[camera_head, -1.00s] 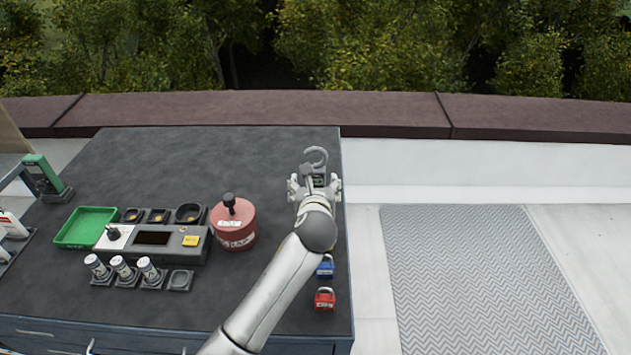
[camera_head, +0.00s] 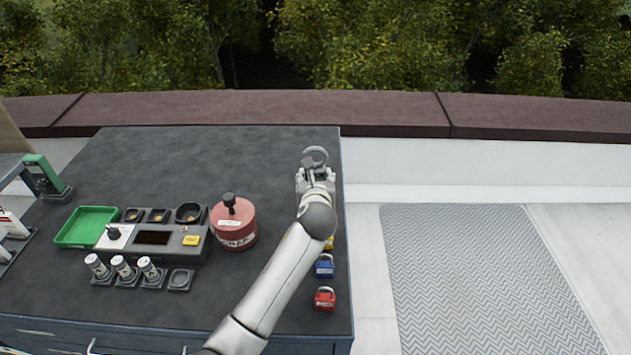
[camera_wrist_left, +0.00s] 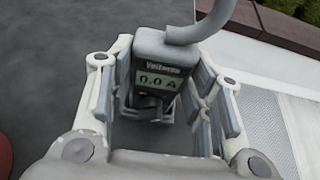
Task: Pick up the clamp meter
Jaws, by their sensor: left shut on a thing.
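The clamp meter (camera_head: 314,158) is grey, with a hook-shaped jaw at its top, near the far right corner of the dark bench top (camera_head: 200,160). In the left wrist view the clamp meter (camera_wrist_left: 160,75) shows a display reading 0.0 A and stands between the finger pads. My left gripper (camera_head: 316,178) is shut on the meter's body from both sides; it also shows in the left wrist view (camera_wrist_left: 160,95). The meter's lower part is hidden by the gripper. Whether it touches the bench top I cannot tell. My right gripper is not in view.
A red canister (camera_head: 233,225) stands left of my arm. Blue (camera_head: 325,266) and red (camera_head: 325,298) padlocks lie at the right edge, a yellow thing (camera_head: 329,243) partly behind my arm. A green tray (camera_head: 86,228) is at left. The far bench middle is clear.

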